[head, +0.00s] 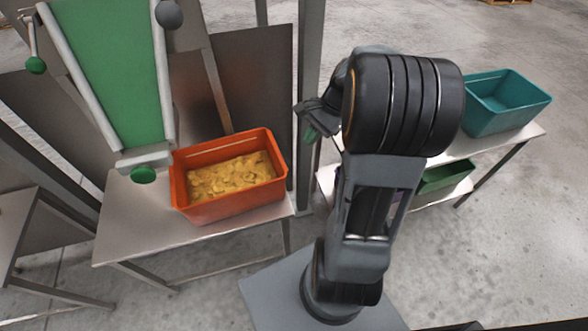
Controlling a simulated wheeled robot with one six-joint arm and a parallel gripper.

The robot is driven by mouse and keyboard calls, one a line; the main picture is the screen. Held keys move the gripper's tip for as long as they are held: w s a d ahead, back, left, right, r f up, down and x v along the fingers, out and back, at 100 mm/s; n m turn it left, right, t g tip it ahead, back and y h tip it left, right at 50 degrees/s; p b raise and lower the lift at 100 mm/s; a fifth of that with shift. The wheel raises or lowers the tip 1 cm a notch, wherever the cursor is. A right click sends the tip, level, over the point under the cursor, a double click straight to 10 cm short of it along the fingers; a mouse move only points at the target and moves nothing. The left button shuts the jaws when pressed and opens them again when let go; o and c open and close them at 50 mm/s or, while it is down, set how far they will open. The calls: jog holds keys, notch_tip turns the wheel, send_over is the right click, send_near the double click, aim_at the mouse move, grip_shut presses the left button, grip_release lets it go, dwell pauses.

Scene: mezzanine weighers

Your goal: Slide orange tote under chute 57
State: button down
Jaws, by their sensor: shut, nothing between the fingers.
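The orange tote (224,205) stands upright on the left metal table (135,232), near its right end. It holds a heap of yellow pieces. A green chute (115,70) with pale side rails slopes down to the left of the tote, and its lower end (143,160) is beside the tote's left rim. No number is readable on the chute. My gripper (308,122) is shut and empty, to the right of the tote and apart from it. My own arm hides part of the gripper.
A grey post (307,90) rises just behind the left table's right end. A teal tote (503,104) stands on the right table (500,140), with a green tote (445,178) on the shelf below. Bare table lies in front of the chute's end.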

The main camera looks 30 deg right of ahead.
jog(key=w+d+f+m+t+y+b, duration=0.1)
jog(key=d+f+m+y+b, duration=0.15)
jog(key=d+f+m, duration=0.35)
send_near(283, 173)
notch_tip(283, 173, down, 4)
jog(key=d, duration=0.2)
jog(key=shift+y, duration=0.25)
jog(key=shift+w+a+f, duration=0.15)
jog(key=shift+w+a, duration=0.05)
jog(key=shift+a, duration=0.9)
jog(key=shift+w+a+f, duration=0.15)
jog(key=shift+w+a, duration=0.05)
jog(key=shift+a, duration=0.9)
